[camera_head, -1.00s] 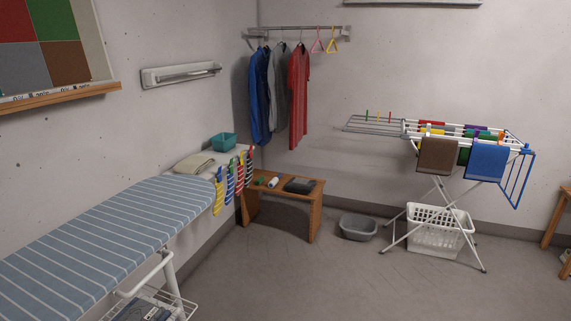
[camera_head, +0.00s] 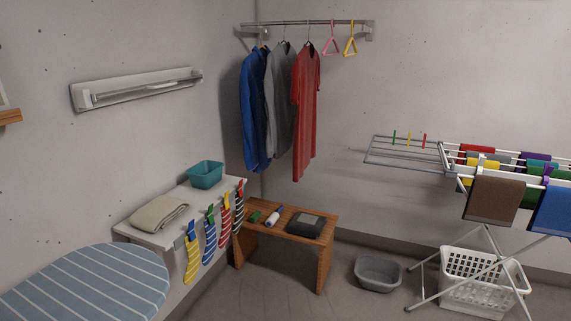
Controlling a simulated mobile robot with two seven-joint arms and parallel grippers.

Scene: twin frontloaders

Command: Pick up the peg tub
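A small teal tub (camera_head: 206,174), which looks like the peg tub, stands upright on a white shelf (camera_head: 160,238) against the left wall. Its contents are too small to make out. Several striped socks hang on coloured pegs from the shelf's right edge, including a yellow one (camera_head: 192,262). Neither of my grippers is in view.
A striped ironing board (camera_head: 95,285) fills the lower left. A wooden bench (camera_head: 322,245) stands right of the shelf, with a grey basin (camera_head: 378,272) on the floor beyond. A drying rack (camera_head: 405,157) and white laundry basket (camera_head: 483,290) are at right. Open floor lies in front.

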